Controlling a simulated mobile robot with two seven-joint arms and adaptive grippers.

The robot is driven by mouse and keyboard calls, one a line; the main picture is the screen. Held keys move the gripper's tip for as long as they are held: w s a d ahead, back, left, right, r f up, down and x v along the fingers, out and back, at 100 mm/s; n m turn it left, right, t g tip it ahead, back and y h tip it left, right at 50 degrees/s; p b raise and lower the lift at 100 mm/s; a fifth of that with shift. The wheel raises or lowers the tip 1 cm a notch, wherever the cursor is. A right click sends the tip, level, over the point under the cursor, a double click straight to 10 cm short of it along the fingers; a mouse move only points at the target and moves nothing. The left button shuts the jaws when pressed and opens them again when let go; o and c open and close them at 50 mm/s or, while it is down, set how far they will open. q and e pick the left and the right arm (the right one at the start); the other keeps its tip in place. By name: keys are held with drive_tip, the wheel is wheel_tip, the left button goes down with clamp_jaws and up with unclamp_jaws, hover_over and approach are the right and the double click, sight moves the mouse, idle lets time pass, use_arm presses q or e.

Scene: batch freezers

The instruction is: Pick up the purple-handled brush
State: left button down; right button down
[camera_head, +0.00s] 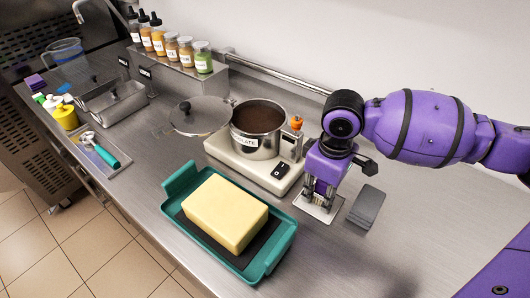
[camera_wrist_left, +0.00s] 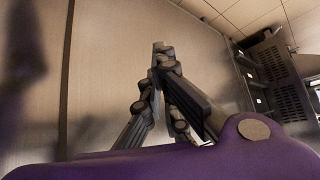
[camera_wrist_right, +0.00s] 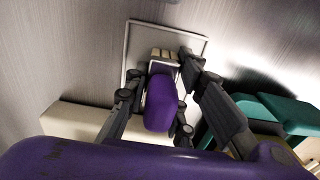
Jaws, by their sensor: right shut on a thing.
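The purple-handled brush (camera_wrist_right: 161,103) is in my right gripper (camera_wrist_right: 165,95), its purple handle between the fingers in the right wrist view. Its pale head (camera_wrist_right: 163,56) points toward a shallow metal tray (camera_wrist_right: 197,43). In the head view my right gripper (camera_head: 321,196) points down over that tray (camera_head: 327,215), just right of the hot plate; the brush is mostly hidden there. I cannot tell whether the brush touches the tray. My left gripper (camera_wrist_left: 163,100) shows only in the left wrist view, away from the counter items, with nothing clear between its fingers.
A grey block-like object (camera_head: 367,206) is right of my right gripper. A pot of chocolate (camera_head: 256,145) sits on the hot plate (camera_head: 233,158). A teal tray (camera_head: 180,181) holds a yellow block (camera_head: 226,210). The counter's right part is clear.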

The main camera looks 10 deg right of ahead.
drive_tip(key=shift+r, duration=0.65)
drive_tip(key=s+a+r, duration=0.1)
drive_tip(key=a+r, duration=0.3)
drive_tip(key=s+a+r+p, duration=0.1)
drive_tip(key=a+r, duration=0.2)
drive_tip(key=a, duration=0.2)
drive_tip(key=s+a+r, duration=0.1)
drive_tip(key=a+r, duration=0.3)
drive_tip(key=shift+a+r+p, duration=0.3)
drive_tip(key=shift+a+r, duration=0.05)
drive_tip(key=shift+a, duration=0.05)
